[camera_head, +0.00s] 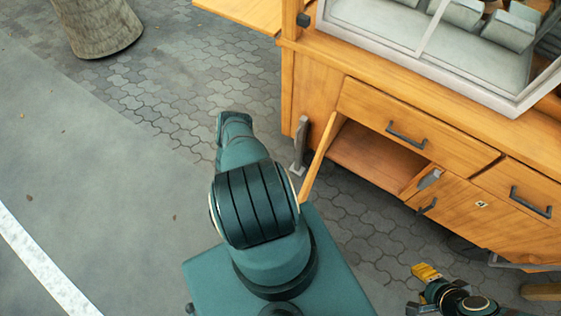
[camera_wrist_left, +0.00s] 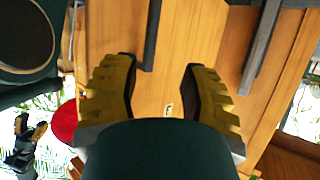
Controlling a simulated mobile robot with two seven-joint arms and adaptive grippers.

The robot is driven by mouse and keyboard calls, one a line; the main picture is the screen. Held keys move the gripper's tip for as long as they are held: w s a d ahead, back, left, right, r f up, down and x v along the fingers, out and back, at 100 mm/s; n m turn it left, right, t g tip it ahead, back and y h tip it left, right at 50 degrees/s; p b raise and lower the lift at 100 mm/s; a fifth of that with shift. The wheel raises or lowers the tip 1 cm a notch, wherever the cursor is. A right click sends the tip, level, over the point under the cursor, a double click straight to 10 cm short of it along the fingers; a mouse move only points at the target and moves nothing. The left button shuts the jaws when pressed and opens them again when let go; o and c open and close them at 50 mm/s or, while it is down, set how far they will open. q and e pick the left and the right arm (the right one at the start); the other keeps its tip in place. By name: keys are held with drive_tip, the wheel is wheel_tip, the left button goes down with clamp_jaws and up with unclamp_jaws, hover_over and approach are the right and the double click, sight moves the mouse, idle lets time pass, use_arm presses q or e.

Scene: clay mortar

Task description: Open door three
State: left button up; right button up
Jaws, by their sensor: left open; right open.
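The wooden cart shows in the head view. Its left lower door (camera_head: 319,155) stands swung open, nearly edge-on, beside an open compartment (camera_head: 375,160). The neighbouring lower door (camera_head: 465,215) looks closed and carries a dark handle (camera_head: 427,205) and a small label I cannot read. In the left wrist view my left gripper (camera_wrist_left: 160,65) is open, in front of a wooden panel with a small label (camera_wrist_left: 168,108) and a dark handle (camera_wrist_left: 150,30). I cannot tell which door this is. My right gripper (camera_head: 425,272) is open and low, apart from the cart front.
Two closed drawers (camera_head: 420,125) sit above the doors, with a glass case (camera_head: 440,45) on top. A tree trunk (camera_head: 100,25) is at top left. The paving to the left is clear.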

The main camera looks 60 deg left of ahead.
use_arm(q)
drive_tip(key=v, duration=0.6)
drive_tip(key=shift+s, duration=0.35)
